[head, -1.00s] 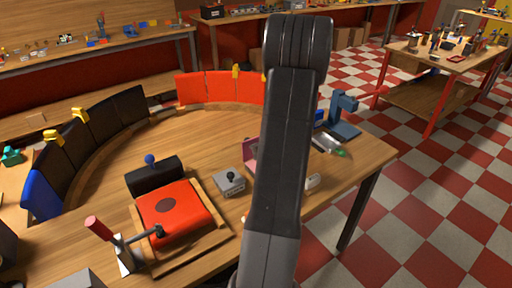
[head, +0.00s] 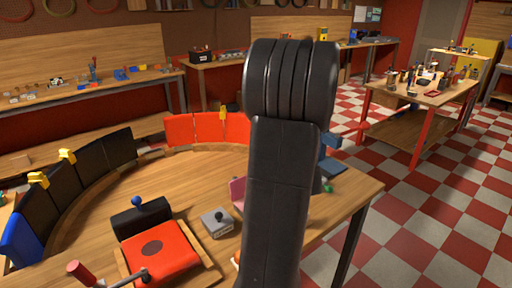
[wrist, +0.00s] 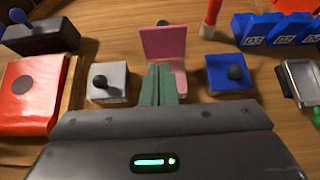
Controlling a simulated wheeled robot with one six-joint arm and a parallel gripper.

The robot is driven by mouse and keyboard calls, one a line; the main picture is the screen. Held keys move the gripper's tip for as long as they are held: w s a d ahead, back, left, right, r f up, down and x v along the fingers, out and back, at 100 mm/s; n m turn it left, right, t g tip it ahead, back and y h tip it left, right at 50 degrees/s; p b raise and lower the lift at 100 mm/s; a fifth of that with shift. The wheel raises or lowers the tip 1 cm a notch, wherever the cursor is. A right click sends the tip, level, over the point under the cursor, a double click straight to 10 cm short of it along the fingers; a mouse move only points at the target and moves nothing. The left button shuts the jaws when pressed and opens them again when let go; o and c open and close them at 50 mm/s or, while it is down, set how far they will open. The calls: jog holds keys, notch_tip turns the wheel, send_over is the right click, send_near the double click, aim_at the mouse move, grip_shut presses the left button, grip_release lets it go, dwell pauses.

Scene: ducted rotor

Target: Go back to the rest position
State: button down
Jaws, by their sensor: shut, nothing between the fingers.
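In the wrist view my gripper (wrist: 162,84) points over the wooden table; its greenish fingers are together with nothing between them. A pink bracket-shaped piece (wrist: 165,45) stands just beyond the fingertips; I cannot tell how far below them it is. In the head view my dark arm rises upright through the middle and hides part of the table; the gripper itself does not show there.
The curved wooden table (head: 100,225) bears a red block (head: 158,252), a grey box with a black knob (head: 217,222) and red panels (head: 195,129). A blue box (wrist: 230,75) lies right of the fingers. Checkered floor (head: 425,215) is open at right.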

send_near(239, 185)
jog(key=shift+w+a+f, duration=0.1)
jog(key=shift+w+f, duration=0.05)
jog(key=shift+f, duration=0.4)
jog(key=shift+w+a+f, duration=0.15)
jog(key=shift+w+f, duration=0.05)
jog(key=shift+f, duration=0.4)
jog(key=shift+w+a+f+p, duration=0.25)
jog(key=shift+w+a, duration=0.4)
jog(key=shift+w, duration=0.3)
jog(key=shift+w+a+f+p, duration=0.15)
jog(key=shift+w+a+f, duration=0.1)
jog(key=shift+w+a, duration=0.6)
jog(key=shift+d, duration=0.2)
